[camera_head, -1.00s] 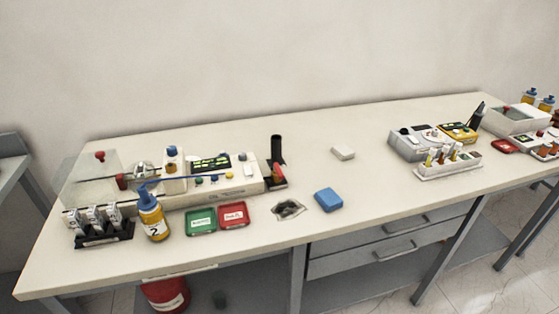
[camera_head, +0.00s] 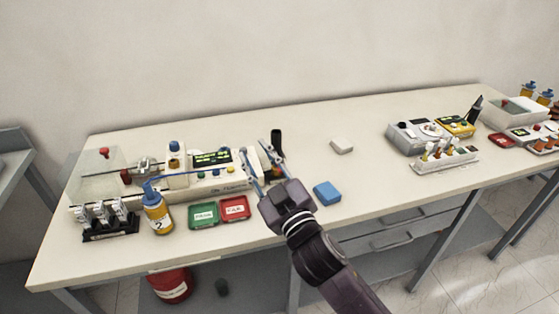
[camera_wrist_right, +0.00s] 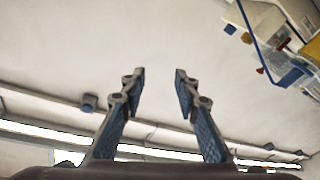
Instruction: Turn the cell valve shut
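The test apparatus (camera_head: 235,186) is a long white unit with a green-lit display (camera_head: 211,158) at the back left of the bench. At its left end are a clear cover (camera_head: 85,178), a red knob (camera_head: 104,153), another red part (camera_head: 126,177) and a metal fitting (camera_head: 147,164). I cannot tell which part is the cell valve. My right gripper (camera_head: 257,154) is open over the right end of the apparatus, apart from the red parts. In the right wrist view its fingers (camera_wrist_right: 160,73) are spread with nothing between them. My left gripper is not in view.
A yellow bottle (camera_head: 157,215), a black rack (camera_head: 110,231), a green tray (camera_head: 203,215) and a red tray (camera_head: 235,208) line the front left. A black upright tube (camera_head: 276,143) stands behind the gripper.

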